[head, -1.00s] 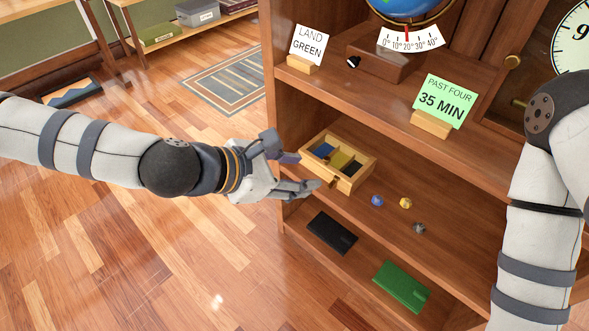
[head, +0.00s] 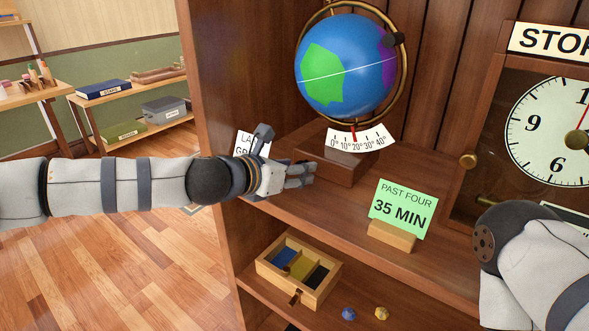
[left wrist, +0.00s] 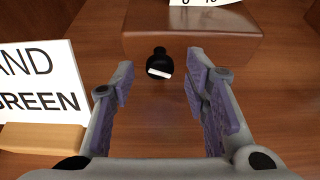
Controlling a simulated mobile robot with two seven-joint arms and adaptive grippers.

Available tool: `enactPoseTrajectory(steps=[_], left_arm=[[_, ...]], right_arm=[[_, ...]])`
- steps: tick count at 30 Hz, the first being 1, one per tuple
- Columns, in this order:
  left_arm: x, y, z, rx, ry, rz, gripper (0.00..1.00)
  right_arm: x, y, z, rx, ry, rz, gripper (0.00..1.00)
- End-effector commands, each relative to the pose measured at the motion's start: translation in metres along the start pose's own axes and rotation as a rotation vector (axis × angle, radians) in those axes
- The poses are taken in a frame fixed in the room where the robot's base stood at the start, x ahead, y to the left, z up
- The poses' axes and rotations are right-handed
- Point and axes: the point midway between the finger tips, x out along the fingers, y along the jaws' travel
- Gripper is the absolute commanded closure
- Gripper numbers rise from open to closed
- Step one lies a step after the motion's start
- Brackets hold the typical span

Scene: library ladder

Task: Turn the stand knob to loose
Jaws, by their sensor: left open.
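The globe's wooden stand (head: 334,166) sits on the upper shelf of the bookcase, with the blue and green globe (head: 345,65) above it. The stand also shows at the top of the left wrist view (left wrist: 190,36). Its knob (left wrist: 160,64) is black with a white mark lying nearly level; my gripper hides it in the head view. My left gripper (head: 288,155) is open in front of the stand's left part. In the left wrist view (left wrist: 160,78) its two fingers lie either side of the knob, apart from it. My right gripper is out of view.
A "LAND GREEN" card (left wrist: 42,85) on a wooden block stands close left of my left gripper. A green "35 MIN" card (head: 402,209) stands right of the stand. A scale (head: 361,139) has a red pointer near 20. A clock (head: 550,130) is farther right.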

Motion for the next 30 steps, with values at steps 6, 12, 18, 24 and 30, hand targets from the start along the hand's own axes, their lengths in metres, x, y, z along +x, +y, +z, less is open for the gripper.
enactPoseTrajectory(steps=[6, 12, 18, 24, 30], left_arm=[[0.004, 0.0, 0.001, 0.001, -0.001, 0.001, 0.58], [0.003, 0.0, 0.001, 0.001, -0.001, 0.001, 0.85], [0.003, 0.0, 0.001, -0.002, 0.0, 0.0, 1.0], [0.005, 0.004, -0.004, -0.262, 0.003, -0.105, 1.0], [0.004, 0.004, -0.001, -0.423, 0.001, -0.175, 1.0]], right_arm=[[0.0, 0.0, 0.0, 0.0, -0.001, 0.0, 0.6], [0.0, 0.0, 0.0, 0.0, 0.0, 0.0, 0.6], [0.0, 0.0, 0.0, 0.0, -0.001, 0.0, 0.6], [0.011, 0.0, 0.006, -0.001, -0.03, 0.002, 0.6], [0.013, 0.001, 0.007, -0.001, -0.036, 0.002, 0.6]])
